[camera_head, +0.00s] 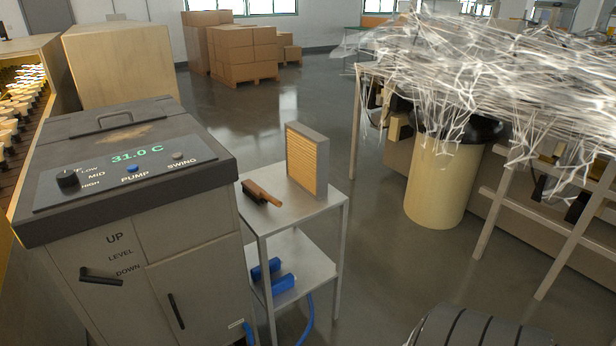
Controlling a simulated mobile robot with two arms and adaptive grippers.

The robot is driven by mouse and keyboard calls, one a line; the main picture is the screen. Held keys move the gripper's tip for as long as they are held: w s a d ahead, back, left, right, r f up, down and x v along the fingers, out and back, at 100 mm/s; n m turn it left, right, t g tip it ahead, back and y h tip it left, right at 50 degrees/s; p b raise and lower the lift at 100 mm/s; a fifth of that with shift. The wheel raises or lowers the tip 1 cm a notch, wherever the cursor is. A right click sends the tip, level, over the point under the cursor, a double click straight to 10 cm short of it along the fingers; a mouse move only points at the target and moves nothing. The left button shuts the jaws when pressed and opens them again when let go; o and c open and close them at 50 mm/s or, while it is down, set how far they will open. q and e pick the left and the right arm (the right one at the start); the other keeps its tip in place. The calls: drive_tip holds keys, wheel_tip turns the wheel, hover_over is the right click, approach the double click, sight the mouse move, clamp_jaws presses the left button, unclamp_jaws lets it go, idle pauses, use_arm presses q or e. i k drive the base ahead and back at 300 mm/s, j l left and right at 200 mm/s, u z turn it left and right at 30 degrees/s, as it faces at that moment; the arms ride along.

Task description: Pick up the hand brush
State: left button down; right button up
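The hand brush (262,193) lies on the top shelf of a small grey metal cart (298,213). It has a brown wooden handle and dark bristles, and it lies at the shelf's left side. A filter panel (306,160) with a grey frame and yellow pleats stands upright on the same shelf, just right of the brush and apart from it. Neither of my grippers shows in the head view.
A grey cabinet (190,262) with a control panel reading 31.0 C stands left of the cart. Blue objects (275,276) lie on the lower shelf. A beige drum (440,185) and white tangled strands (480,70) are at right. Floor between cart and drum is clear.

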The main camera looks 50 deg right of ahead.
sight(253, 191)
drive_tip(key=z, duration=1.3)
